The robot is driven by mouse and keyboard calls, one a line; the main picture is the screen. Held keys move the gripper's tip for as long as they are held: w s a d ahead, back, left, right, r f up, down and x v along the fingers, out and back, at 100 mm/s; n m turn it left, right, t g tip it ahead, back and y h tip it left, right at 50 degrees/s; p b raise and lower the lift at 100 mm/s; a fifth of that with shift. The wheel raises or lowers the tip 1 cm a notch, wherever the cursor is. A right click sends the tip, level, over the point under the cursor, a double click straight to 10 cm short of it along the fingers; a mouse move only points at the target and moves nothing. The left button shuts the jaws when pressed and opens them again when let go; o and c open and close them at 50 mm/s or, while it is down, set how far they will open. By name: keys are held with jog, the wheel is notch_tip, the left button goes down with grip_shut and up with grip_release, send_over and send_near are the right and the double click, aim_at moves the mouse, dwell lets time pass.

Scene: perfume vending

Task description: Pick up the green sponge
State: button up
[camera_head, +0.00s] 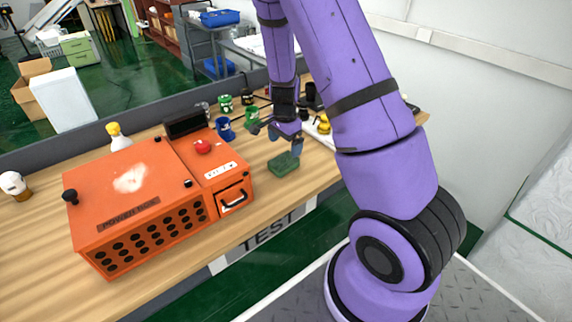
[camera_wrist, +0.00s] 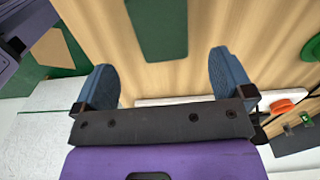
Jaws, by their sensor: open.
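The green sponge (camera_head: 284,163) lies flat on the wooden table, to the right of the orange box. In the wrist view the sponge (camera_wrist: 159,28) shows at the top, beyond and between my two blue fingertips, and its upper end is cut off by the frame edge. My gripper (camera_head: 285,142) is just above and behind the sponge in the head view. In the wrist view my gripper (camera_wrist: 165,80) has its fingers spread wide with nothing between them. The fingers do not touch the sponge.
An orange power box (camera_head: 150,190) with a red knob stands left of the sponge. Blue (camera_head: 224,129) and green (camera_head: 252,116) mugs stand behind it. The table's front edge is close to the sponge.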

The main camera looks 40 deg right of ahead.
aim_at(286, 159)
jog(key=f, duration=0.8)
jog(key=shift+w+d, duration=0.15)
jog(key=shift+d, duration=0.1)
jog(key=c, duration=1)
